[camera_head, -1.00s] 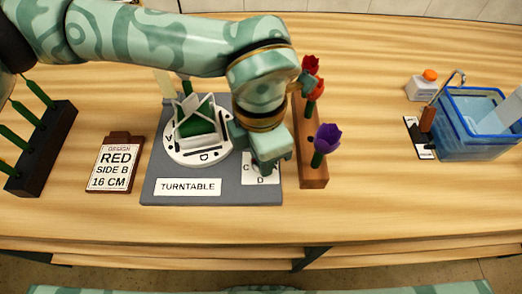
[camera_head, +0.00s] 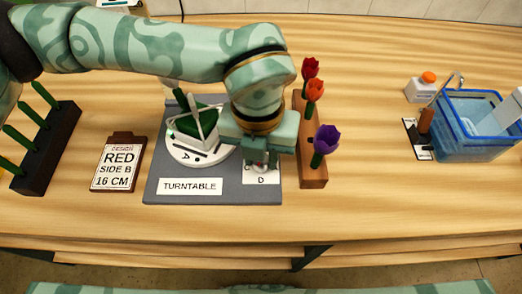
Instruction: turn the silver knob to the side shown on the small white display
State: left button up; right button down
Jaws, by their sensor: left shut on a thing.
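My left gripper (camera_head: 261,160) points down over the white dial plate (camera_head: 262,181) at the front right of the grey turntable base (camera_head: 235,189). It is shut on the silver knob, which the fingers hide almost fully. My right gripper is not in view.
A brown clipboard (camera_head: 118,136) reads RED, SIDE B, 16 CM. A wooden block (camera_head: 313,174) with red, orange and purple flowers stands close right of my gripper. A dark stem rack (camera_head: 50,150) is at left, a blue water basin (camera_head: 480,150) at right.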

pick_arm(q)
jog(key=shift+w+r+n, duration=0.1)
jog(key=shift+n, duration=1.8)
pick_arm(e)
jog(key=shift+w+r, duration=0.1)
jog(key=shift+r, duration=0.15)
pick_arm(q)
jog(key=o, duration=1)
jog(key=shift+c, duration=0.2)
notch_tip(320, 180, up, 16)
jog(key=p, duration=0.4)
jog(key=shift+a, duration=0.25)
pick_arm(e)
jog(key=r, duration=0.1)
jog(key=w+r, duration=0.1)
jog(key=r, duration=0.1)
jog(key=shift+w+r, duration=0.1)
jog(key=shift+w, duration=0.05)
